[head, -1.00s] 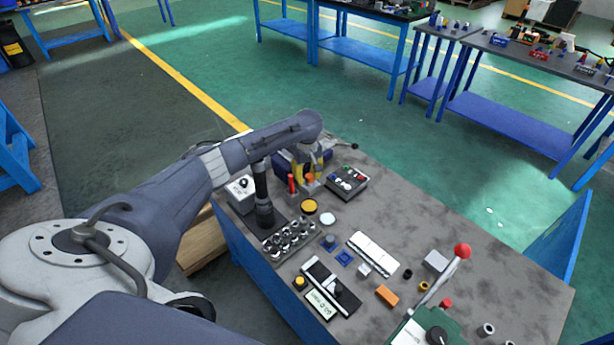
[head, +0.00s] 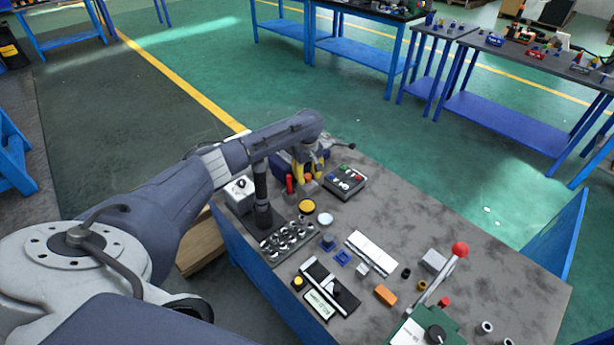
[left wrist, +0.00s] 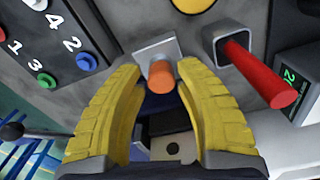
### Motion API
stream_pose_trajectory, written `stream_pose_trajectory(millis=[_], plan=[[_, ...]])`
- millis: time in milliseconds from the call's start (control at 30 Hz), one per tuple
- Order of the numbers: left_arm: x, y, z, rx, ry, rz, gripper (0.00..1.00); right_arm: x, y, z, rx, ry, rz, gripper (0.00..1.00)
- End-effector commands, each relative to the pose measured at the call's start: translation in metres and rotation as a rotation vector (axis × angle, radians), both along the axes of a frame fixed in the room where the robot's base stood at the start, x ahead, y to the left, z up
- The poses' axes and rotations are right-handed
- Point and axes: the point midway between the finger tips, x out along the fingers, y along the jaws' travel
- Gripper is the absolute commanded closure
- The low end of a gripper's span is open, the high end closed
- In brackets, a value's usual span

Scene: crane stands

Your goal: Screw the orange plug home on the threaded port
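The orange plug (left wrist: 161,77) sits at a grey square block (left wrist: 157,50), which looks like the threaded port; its threads are hidden. My left gripper (left wrist: 159,72) has its two yellow fingers spread, one on each side of the plug. A gap shows at the left finger; the right fingertip is very close to the plug, and I cannot tell if it touches. In the head view the left gripper (head: 310,172) points down at the table's far left end, with the orange plug (head: 308,178) small between the fingers. My right gripper is not in view.
A red rod (left wrist: 262,75) sticks out of a square grey holder just right of the plug. A numbered button box (head: 345,182) stands on the other side. A yellow disc (head: 306,206) and a rack of metal parts (head: 287,238) are nearer. The table's right part has bare room.

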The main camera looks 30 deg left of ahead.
Motion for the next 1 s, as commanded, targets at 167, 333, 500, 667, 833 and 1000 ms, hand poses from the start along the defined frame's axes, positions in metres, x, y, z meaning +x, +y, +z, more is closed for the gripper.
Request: stream_pose_trajectory(millis=[167, 333, 500, 667, 833, 1000], plan=[[-0.0051, -0.0039, -0.0084, 0.0, 0.013, -0.005, 0.81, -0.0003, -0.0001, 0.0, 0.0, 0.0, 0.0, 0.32], [-0.0051, -0.0041, -0.0084, -0.002, 0.013, -0.005, 1.0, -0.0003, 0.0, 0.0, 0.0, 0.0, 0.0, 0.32], [-0.0047, -0.0048, -0.0081, -0.002, 0.012, -0.005, 1.0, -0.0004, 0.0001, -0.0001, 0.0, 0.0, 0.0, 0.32], [-0.0046, -0.0053, -0.0081, -0.003, 0.011, -0.055, 1.0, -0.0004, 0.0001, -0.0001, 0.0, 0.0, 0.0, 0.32], [-0.0045, -0.0059, -0.0081, -0.005, 0.01, -0.229, 1.0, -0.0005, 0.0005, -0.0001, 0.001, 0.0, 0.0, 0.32], [-0.0044, -0.0062, -0.0083, -0.006, 0.009, -0.381, 1.0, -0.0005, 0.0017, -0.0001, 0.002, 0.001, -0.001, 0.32]])
